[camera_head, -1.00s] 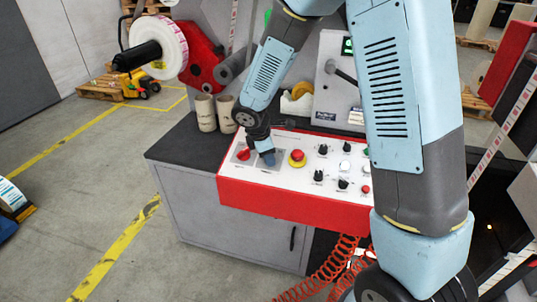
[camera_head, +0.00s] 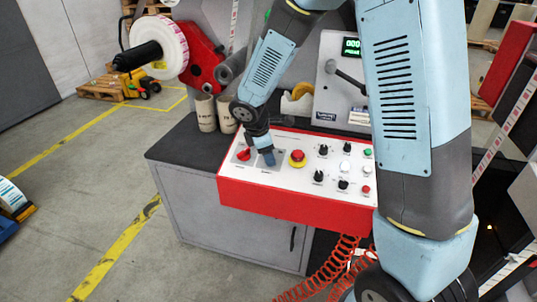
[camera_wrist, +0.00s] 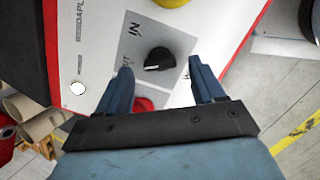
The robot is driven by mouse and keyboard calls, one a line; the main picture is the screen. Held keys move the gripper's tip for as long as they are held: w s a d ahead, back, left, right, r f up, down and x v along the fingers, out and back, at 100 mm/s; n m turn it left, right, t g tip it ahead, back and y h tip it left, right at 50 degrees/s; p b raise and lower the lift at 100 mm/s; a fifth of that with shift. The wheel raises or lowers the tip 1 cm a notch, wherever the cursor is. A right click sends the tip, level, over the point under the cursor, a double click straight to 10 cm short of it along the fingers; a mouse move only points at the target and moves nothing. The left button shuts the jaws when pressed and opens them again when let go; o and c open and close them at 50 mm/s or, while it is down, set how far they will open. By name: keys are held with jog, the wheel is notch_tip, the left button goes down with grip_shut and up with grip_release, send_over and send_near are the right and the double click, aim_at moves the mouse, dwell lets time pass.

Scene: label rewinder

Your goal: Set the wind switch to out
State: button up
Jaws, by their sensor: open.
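The wind switch is a black knob (camera_wrist: 160,59) on a grey plate, shown in the wrist view just beyond my fingertips. A white mark shows on the knob's left end. The word IN is printed at its upper left; another label beside its left end is partly hidden by a finger. My gripper (camera_wrist: 162,72) is open, its two blue fingers spread either side below the knob, with nothing between them gripped. In the head view my gripper (camera_head: 265,158) hovers over the left part of the control panel (camera_head: 283,202) and hides the knob.
A red switch (camera_wrist: 143,103) lies between my fingers in the wrist view, behind the knob. A red emergency button (camera_head: 297,158) on a yellow base stands right of my gripper. Several more knobs and buttons fill the panel's right side. Two cardboard cores (camera_head: 206,112) stand behind.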

jog(key=v, duration=1.2)
jog(key=s+d+r+m+t+y, duration=0.1)
jog(key=s+d+r+m, duration=0.6)
jog(key=s+d+m, duration=0.3)
jog(key=s+d+r+m+t+y, duration=0.1)
jog(key=s+d+r+m, duration=0.6)
jog(key=s+d+m, duration=0.3)
jog(key=shift+s+d+y, duration=0.3)
jog(key=shift+s+d, duration=0.45)
jog(key=shift+d, duration=0.45)
jog(key=shift+c, duration=0.5)
